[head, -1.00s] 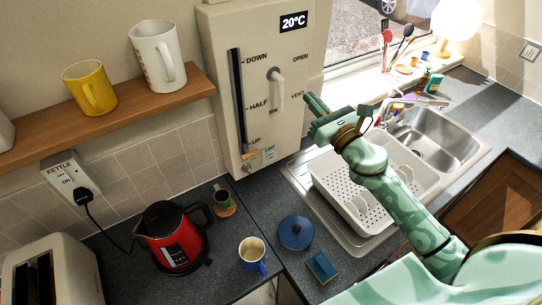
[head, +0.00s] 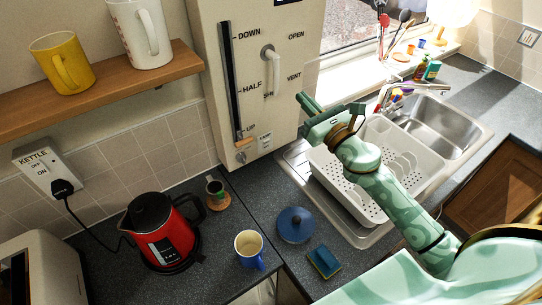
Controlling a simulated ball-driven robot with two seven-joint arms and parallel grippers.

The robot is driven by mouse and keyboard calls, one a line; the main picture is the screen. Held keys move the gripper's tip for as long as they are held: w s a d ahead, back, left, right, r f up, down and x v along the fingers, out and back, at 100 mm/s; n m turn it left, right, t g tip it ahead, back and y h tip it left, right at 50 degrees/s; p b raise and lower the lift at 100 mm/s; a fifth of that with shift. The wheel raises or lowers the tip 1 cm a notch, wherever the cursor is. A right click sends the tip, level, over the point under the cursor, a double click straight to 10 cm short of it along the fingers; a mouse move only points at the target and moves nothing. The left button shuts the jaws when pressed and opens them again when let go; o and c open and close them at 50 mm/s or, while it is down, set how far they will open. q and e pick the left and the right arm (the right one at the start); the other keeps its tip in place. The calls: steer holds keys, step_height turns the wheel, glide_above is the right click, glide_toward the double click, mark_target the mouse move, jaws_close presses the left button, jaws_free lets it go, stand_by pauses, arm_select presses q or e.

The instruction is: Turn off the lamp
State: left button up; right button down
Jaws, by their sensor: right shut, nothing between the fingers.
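The lamp (head: 452,12) glows white at the top right of the head view, on the windowsill side beyond the sink. Its upper part is cut off by the picture's edge. A wall switch plate (head: 530,36) is on the tiles to the right of the lamp. My right gripper (head: 306,104) is shut and empty, in front of the right edge of the cream control panel and above the dish rack. It is well to the left of the lamp and apart from it. My left gripper is not in view.
The panel (head: 215,80) has a slider and a handle. A red kettle (head: 165,240), mug (head: 248,250), blue lid (head: 295,225) and sponge (head: 324,262) stand on the counter. Utensils stand by the window.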

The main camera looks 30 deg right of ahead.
steer(key=shift+g, duration=0.5)
steer(key=f+b, duration=0.8)
steer(key=f, duration=0.2)
steer(key=f+b, duration=0.9)
steer(key=f, duration=0.2)
steer(key=w+f+b, duration=0.1)
steer(key=f+b, duration=0.7)
steer(key=f, duration=0.2)
steer(key=shift+w+f+b, duration=0.1)
steer(key=shift+f+b, duration=0.05)
steer(key=shift+b, duration=0.25)
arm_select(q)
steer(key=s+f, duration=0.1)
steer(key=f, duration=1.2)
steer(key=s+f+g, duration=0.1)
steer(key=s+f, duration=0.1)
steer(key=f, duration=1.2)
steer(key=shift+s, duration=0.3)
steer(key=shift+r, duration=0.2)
arm_select(e)
glide_toward(266, 143)
steer(key=w, duration=0.4)
steer(key=w+a, duration=0.1)
steer(key=w, duration=0.1)
steer(key=shift+w+r, duration=0.4)
